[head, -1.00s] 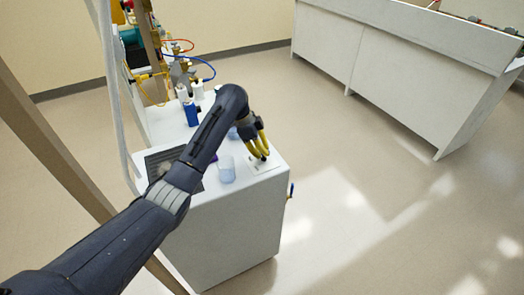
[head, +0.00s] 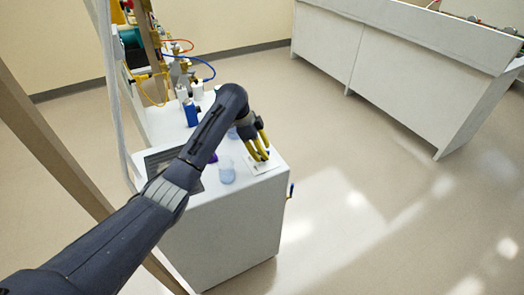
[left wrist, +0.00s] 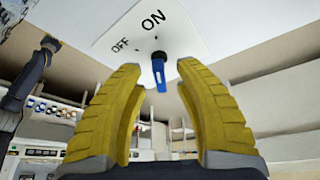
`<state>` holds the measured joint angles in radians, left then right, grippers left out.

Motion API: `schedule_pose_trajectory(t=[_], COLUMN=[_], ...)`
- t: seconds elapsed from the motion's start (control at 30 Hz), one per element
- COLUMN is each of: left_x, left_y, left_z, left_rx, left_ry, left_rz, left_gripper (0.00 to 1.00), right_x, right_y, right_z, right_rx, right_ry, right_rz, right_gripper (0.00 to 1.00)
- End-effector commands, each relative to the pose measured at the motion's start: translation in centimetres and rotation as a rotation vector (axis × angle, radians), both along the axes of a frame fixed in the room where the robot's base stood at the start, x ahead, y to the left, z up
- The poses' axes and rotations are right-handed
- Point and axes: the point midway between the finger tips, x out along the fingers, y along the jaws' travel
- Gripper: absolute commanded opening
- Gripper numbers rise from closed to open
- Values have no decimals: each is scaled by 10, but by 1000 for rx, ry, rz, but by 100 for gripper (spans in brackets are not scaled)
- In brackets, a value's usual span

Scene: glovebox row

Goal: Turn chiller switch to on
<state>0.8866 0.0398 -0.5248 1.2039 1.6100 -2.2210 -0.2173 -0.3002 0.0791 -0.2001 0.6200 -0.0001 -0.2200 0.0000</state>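The chiller switch shows in the left wrist view as a blue lever (left wrist: 159,76) with a dark base, on a white label plate (left wrist: 185,25) marked OFF and ON. I cannot tell which mark the lever is set to. In the head view the plate (head: 268,168) lies on the cabinet top near its right corner. My left gripper (head: 260,157) is over it with its yellow fingers spread. In the left wrist view the fingers stand on both sides of the lever, with gaps between. In the head view the fingers hide the lever.
A beaker (head: 227,173) stands on the cabinet top just left of the plate. A blue bottle (head: 190,112) and tubing fixtures stand farther back. A long white bench (head: 400,85) stands apart; the floor between is clear.

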Motion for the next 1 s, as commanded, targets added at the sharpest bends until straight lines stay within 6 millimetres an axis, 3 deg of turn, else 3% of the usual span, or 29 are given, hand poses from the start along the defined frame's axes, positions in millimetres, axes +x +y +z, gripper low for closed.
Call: schedule_pose_trajectory(t=[0.27,0.7,1.0], left_x=[1,3,3], left_y=[6,34,44], left_z=[13,80,107], left_rx=[1,3,0], left_ry=[-5,-4,-1], left_rz=[0,1,-1], left_gripper=[33,33,33], right_x=[0,0,0], right_y=[-2,-1,-1], right_z=[0,0,0], right_rx=[-2,-1,-1], right_ry=[0,0,0], right_rz=[1,0,0], right_gripper=[44,44,44])
